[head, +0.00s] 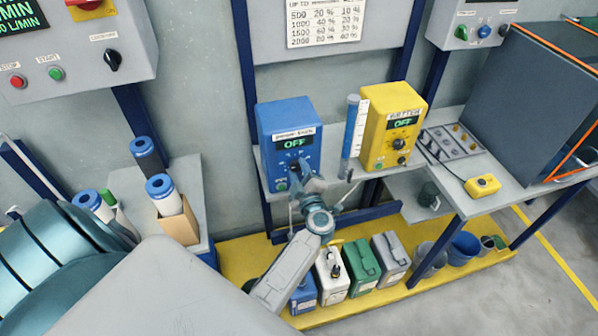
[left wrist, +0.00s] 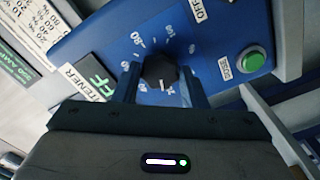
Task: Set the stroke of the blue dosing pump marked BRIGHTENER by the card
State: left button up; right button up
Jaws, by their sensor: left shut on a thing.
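The blue dosing pump (head: 268,122) stands on the grey shelf, its display (head: 297,144) reading OFF. Its label is too small in the head view; in the left wrist view the label (left wrist: 76,83) ends in "TENER". My left gripper (left wrist: 161,82) is shut on the black stroke knob (left wrist: 159,69), one finger on each side. Scale numbers surround the knob, 80 and 100 among them; I cannot read its setting surely. The green DOSE button (left wrist: 250,61) is right of it. The card (head: 325,22), with rows of percentages, hangs above the pump. My right gripper is not in view.
A yellow pump (head: 377,118), also reading OFF, stands right of the blue one, with a clear measuring tube (head: 352,135) between them. Several canisters, including a green one (head: 362,268), stand on the yellow platform below. A yellow button box (head: 482,186) lies on the right bench.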

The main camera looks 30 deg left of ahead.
pick_arm(q)
jog(key=shift+n, duration=1.1)
jog(key=o, duration=1)
jog(key=shift+c, duration=0.2)
jog(key=shift+d, duration=0.1)
